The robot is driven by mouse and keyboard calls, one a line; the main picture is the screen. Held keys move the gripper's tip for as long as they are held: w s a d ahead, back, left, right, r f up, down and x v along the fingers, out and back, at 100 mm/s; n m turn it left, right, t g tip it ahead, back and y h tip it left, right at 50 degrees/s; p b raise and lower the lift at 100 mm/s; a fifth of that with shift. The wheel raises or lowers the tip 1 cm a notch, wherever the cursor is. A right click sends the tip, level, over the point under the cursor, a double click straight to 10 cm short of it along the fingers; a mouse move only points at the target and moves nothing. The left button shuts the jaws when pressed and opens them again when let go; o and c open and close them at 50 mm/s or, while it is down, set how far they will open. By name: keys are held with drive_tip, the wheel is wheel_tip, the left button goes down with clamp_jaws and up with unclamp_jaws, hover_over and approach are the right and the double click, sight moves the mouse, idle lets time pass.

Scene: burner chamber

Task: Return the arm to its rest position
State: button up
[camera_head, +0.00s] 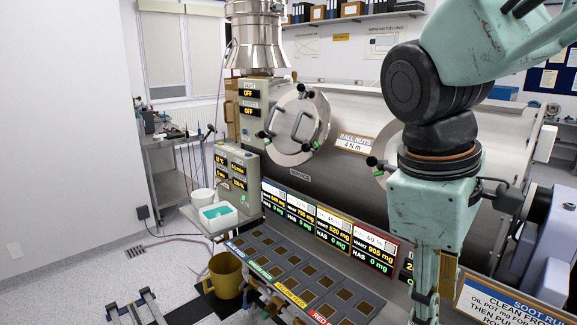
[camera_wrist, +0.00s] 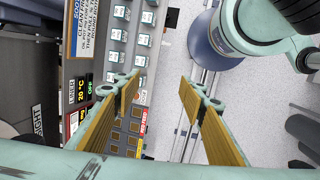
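My arm (camera_head: 430,195) comes in from the upper right in the head view and hangs down in front of the chamber. My gripper (camera_wrist: 158,92) shows in the wrist view with its two tan-padded fingers well apart and nothing between them. In the head view its lower end is cut off by the bottom edge, beside the front display row. The steel burner chamber (camera_head: 345,115) lies behind the arm, and the arm hides part of its right side.
A tray of labelled square slots (camera_head: 290,270) runs along the chamber front. A yellow mug (camera_head: 225,275) stands left of it. A teal-filled basin (camera_head: 218,216) sits near the control box (camera_head: 238,180). A "SOOT" sign (camera_head: 510,302) is at the lower right. Floor at left is mostly clear.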

drive_tip(key=s+a+m+t+y+b, duration=0.1)
drive_tip(key=s+m+t+y+b, duration=0.1)
drive_tip(key=s+m, duration=0.7)
drive_tip(key=shift+s+a+f+t+y+b, duration=0.35)
drive_tip(key=shift+s+f+t+b, duration=0.15)
drive_tip(key=shift+t+b, duration=0.35)
drive_tip(key=shift+o, duration=0.2)
idle(0.6)
